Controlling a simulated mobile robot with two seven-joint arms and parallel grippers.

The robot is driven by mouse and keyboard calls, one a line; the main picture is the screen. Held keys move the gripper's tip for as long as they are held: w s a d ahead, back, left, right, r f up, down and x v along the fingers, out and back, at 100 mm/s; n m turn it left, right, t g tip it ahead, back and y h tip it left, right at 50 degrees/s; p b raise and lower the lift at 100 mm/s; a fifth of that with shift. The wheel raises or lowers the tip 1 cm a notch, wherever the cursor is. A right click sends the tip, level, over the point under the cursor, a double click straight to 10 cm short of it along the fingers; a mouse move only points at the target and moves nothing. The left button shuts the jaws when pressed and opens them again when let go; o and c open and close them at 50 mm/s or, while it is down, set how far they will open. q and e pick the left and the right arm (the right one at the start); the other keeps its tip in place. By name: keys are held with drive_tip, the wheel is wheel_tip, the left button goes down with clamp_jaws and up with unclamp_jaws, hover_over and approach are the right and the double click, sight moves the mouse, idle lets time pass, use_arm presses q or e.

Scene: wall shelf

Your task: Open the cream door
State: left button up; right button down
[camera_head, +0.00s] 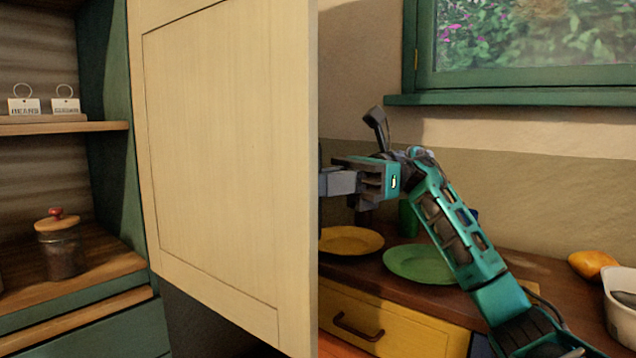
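The cream door (222,165) stands swung out toward me in the middle of the view, with its free edge at the right. To its left the green cabinet's shelves are exposed. My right arm comes in from the lower right, and its gripper (338,182) reaches the door's right edge from behind. The fingertips are partly hidden by the door, so I cannot tell whether they touch it or are open or shut. My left gripper does not show.
A lidded jar (62,248) and small tags (42,106) sit on the shelves at left. A brown counter (480,240) at right holds a yellow plate (350,240), a green plate (421,264), an orange fruit (591,264) and a white bowl (622,305). A green-framed window is above.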

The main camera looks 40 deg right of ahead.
drive_tip(key=c, duration=1.3)
unclamp_jaws()
drive_tip(key=shift+c, duration=0.2)
drive_tip(key=shift+d, duration=0.1)
drive_tip(key=s+d+p, duration=0.1)
drive_tip(key=d, duration=1.1)
drive_tip(key=shift+d+p, duration=0.35)
